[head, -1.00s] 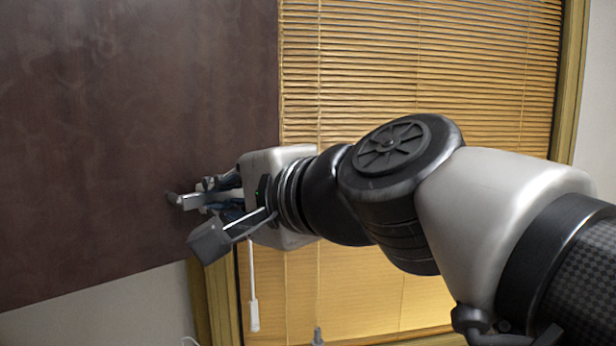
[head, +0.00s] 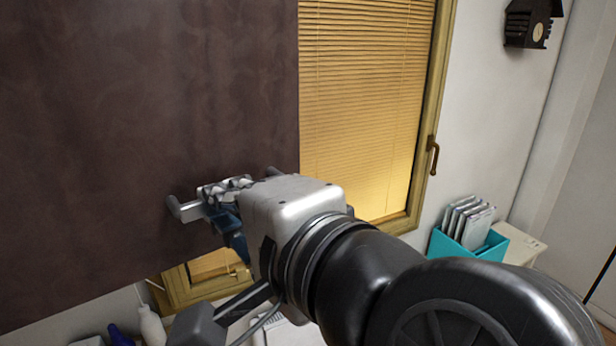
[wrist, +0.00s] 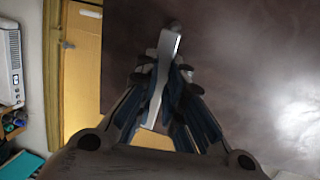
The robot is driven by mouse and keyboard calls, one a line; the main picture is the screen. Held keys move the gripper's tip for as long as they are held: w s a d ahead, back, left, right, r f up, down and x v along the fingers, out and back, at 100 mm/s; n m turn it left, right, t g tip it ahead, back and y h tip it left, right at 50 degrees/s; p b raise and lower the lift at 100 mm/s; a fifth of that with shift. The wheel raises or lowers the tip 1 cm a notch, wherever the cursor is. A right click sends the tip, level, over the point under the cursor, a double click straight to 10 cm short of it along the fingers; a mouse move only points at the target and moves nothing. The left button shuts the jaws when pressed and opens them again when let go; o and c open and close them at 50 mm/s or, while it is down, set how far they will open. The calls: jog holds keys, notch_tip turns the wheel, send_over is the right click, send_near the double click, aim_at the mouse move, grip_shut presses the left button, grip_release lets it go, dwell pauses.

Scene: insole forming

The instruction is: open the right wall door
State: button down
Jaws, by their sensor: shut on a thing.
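The right wall door is a dark brown panel (head: 150,100) that fills the left of the head view. Its free edge stands in front of part of the window. A silver bar handle (head: 183,212) sticks out from its face, low and near that edge. My gripper (head: 222,192) is shut on the handle, with its fingers around the bar. In the wrist view the handle (wrist: 168,52) runs between my gripper's fingers (wrist: 163,88), and the door face (wrist: 245,65) fills the right. Which cabinet the door belongs to, and its hinge side, are out of view.
A window with yellow blinds (head: 370,90) is behind the door. A teal file box (head: 490,247) stands at right, below a dark wall clock (head: 530,22). A white bottle (head: 152,325) is below the door. A white appliance (wrist: 10,55) shows at the wrist view's left.

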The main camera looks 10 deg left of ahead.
dwell(0.3)
jog(key=c, duration=1.7)
grip_release()
jog(key=v, duration=1.2)
jog(key=shift+f, duration=0.1)
